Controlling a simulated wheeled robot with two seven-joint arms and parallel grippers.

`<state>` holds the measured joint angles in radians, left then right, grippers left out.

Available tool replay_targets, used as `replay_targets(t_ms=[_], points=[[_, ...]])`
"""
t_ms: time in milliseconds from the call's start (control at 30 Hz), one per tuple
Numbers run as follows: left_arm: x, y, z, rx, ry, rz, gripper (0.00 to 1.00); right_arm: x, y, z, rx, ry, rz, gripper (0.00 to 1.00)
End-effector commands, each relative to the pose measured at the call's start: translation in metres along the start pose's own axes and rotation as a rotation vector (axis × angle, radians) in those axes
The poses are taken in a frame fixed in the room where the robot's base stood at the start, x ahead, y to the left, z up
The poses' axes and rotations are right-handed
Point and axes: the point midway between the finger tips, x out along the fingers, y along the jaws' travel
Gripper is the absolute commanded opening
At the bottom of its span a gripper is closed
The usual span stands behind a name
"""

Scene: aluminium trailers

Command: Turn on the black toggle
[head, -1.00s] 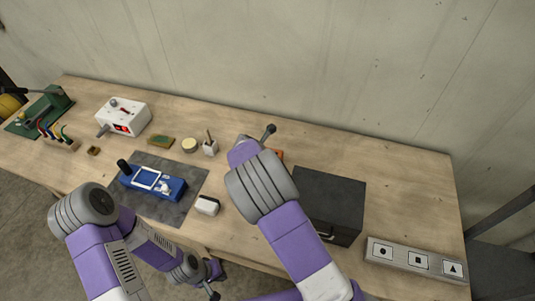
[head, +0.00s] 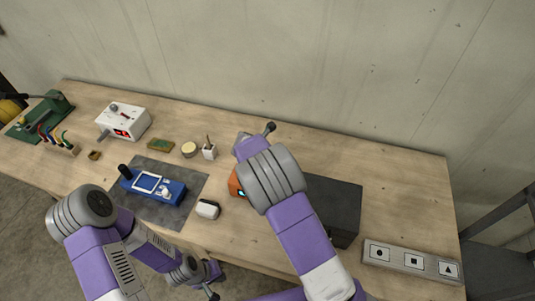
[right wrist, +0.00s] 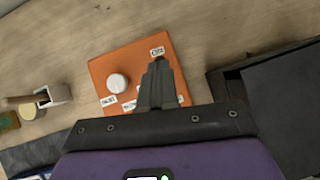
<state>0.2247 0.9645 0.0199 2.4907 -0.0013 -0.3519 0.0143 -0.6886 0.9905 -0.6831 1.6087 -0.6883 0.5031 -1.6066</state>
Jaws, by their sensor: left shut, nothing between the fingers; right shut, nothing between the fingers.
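An orange box (right wrist: 105,70) with a round white knob (right wrist: 118,83) and small white labels lies below my right gripper (right wrist: 157,68) in the right wrist view. That gripper is shut and empty, its fingers covering part of the box's right side. I cannot make out a black toggle there; it may be hidden behind the fingers. In the head view the orange box (head: 235,186) shows only its left edge, with a small lit display, beside my right arm. My left gripper (head: 213,293) is shut and empty, low in front of the table.
A dark box (head: 335,203) stands right of the orange one. A blue device (head: 172,191) with a black upright handle lies on a grey mat (head: 150,211). A white box (head: 123,118), sponge (head: 160,145), pencil cup (head: 209,153) and symbol panel (head: 411,261) are also on the table.

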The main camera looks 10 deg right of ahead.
Motion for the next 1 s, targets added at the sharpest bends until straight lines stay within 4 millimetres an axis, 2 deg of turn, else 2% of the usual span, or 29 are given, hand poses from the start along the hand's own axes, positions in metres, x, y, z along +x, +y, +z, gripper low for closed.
replay_targets(t_ms=[233,367,567,800,1000], points=[[0.0,0.0,0.0,0.0,0.0,0.0,0.0,0.0,0.0,-0.001,0.0,0.001,0.0,0.0],[-0.004,0.001,0.0,0.0,0.0,0.0,0.0,-0.009,0.002,-0.002,-0.001,0.001,0.001,0.0],[-0.018,0.007,0.001,0.0,0.0,0.0,0.0,-0.044,0.008,-0.006,-0.001,0.0,0.005,0.0],[-0.012,0.004,0.001,0.0,0.0,0.0,0.0,-0.09,0.012,0.019,0.003,0.0,0.006,0.0],[-0.011,0.004,0.0,0.0,0.0,0.0,0.0,-0.116,0.014,0.032,0.0,0.0,0.003,0.0]])
